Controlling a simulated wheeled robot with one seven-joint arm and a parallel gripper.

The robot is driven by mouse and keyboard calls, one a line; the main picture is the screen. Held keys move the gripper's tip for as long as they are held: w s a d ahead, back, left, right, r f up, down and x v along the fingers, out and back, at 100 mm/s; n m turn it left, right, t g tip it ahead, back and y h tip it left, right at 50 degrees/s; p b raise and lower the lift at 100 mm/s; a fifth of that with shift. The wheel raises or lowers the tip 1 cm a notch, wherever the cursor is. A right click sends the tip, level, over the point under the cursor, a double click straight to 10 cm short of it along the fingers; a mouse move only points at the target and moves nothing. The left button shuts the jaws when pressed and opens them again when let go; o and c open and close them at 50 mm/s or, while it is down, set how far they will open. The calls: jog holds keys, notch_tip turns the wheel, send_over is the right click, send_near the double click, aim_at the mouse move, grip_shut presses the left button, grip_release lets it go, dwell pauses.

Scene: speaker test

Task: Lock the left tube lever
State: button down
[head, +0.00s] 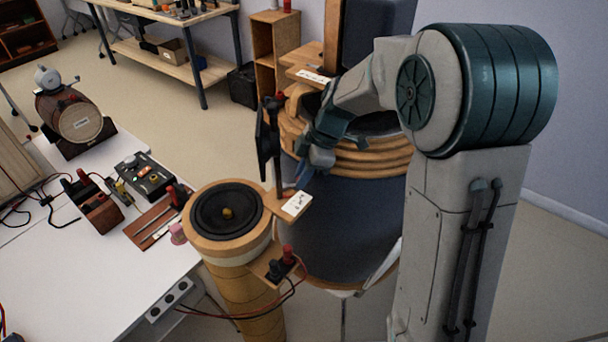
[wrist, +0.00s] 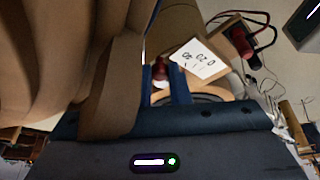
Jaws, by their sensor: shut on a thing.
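The left tube (head: 240,290) is a tan wooden cylinder with a black speaker cone (head: 213,213) facing up on its top. A white scale card (head: 297,204) is fixed at its right rim and also shows in the wrist view (wrist: 197,60). My gripper (head: 298,184) points down beside this card. In the wrist view its two blue fingers (wrist: 164,88) are shut on a small dark red knob, which I take as the lever (wrist: 160,70). The fingers hide most of the lever, so its angle and whether it is locked cannot be told.
A larger dark blue tube (head: 340,225) with wooden rings stands close behind my gripper. A black upright piece (head: 268,140) stands just left of it. Red and black terminals (head: 281,262) with wires jut from the left tube. A white table (head: 60,265) with instruments is at left.

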jog(key=shift+w+a+n+g+h+b, duration=0.3)
jog(key=shift+w+n+g, duration=0.2)
jog(key=shift+n, duration=0.95)
jog(key=shift+w+a+n+g+h+b, duration=0.25)
jog(key=shift+w+n+g, duration=0.25)
jog(key=shift+n, duration=1)
jog(key=shift+w+a+n+g+h+b, duration=0.3)
jog(key=shift+w+n+g, duration=0.2)
jog(key=shift+n, duration=0.95)
jog(key=shift+a, duration=0.1)
jog(key=c, duration=1.4)
grip_release()
jog(key=shift+o, duration=0.2)
jog(key=shift+r, duration=0.1)
